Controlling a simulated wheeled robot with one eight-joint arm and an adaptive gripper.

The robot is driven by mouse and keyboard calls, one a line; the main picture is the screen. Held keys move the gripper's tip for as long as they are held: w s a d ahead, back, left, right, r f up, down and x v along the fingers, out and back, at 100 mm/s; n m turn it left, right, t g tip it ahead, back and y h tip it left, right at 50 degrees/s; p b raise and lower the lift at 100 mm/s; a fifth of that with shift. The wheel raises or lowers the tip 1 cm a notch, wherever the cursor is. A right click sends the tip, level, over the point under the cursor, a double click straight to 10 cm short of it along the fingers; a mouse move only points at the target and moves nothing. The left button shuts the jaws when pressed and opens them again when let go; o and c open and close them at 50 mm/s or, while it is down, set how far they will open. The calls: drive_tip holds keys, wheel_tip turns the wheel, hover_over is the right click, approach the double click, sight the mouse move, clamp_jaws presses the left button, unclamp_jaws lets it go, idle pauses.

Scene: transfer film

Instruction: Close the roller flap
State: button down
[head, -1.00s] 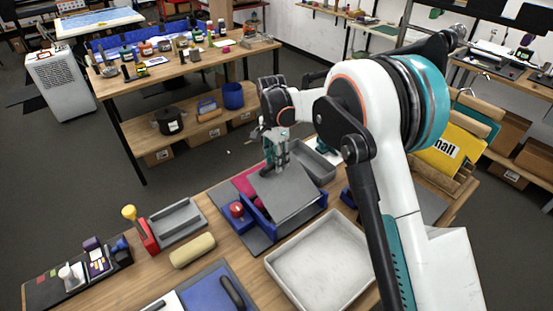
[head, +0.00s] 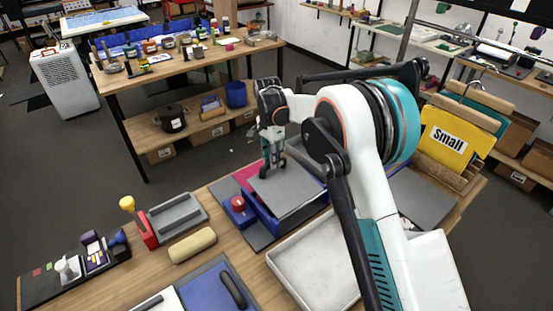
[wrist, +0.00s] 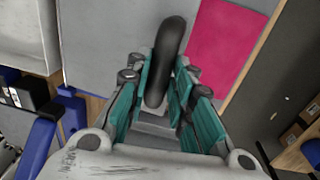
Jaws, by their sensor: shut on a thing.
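The roller flap (head: 290,197) is a grey plate over a blue box (head: 288,226) on the wooden bench. It looks nearly level over the box, and I cannot tell whether it rests on the rim. My gripper (head: 273,171) is at the flap's far side. In the wrist view, the teal fingers of my gripper (wrist: 164,105) are shut on the flap's black handle (wrist: 170,45), which stands up from the grey plate (wrist: 110,35). A red knob (head: 238,203) is at the box's left side. The box's inside is largely hidden.
A magenta sheet (wrist: 225,40) lies beside the flap. A pale tray (head: 290,265) stands at the near right. A cream roller (head: 192,245) and a grey tray (head: 178,215) are to the left. Yellow "Small" boards (head: 447,140) stand at right.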

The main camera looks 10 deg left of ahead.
drive_tip(key=shift+w+a+f+b, duration=0.2)
drive_tip(key=shift+a+f+b, duration=0.1)
drive_tip(key=shift+f, duration=0.25)
drive_tip(key=shift+w+a+f+b, duration=0.2)
drive_tip(key=shift+f+b, duration=0.05)
drive_tip(key=shift+f, duration=0.4)
drive_tip(key=shift+s+a+f, duration=0.1)
drive_tip(key=shift+f, duration=0.05)
drive_tip(key=c, duration=1.5)
unclamp_jaws()
drive_tip(key=shift+a+f, duration=0.1)
drive_tip(key=shift+o, duration=0.4)
drive_tip(key=shift+w+a+f, duration=0.2)
drive_tip(key=shift+w+f, duration=0.05)
drive_tip(key=shift+w, duration=0.05)
drive_tip(key=shift+d+r, duration=0.1)
drive_tip(key=shift+r, duration=0.05)
drive_tip(key=shift+d+r, duration=0.1)
wheel_tip(320, 180, up, 12)
drive_tip(key=shift+w+a, duration=0.35)
drive_tip(key=shift+a, duration=0.05)
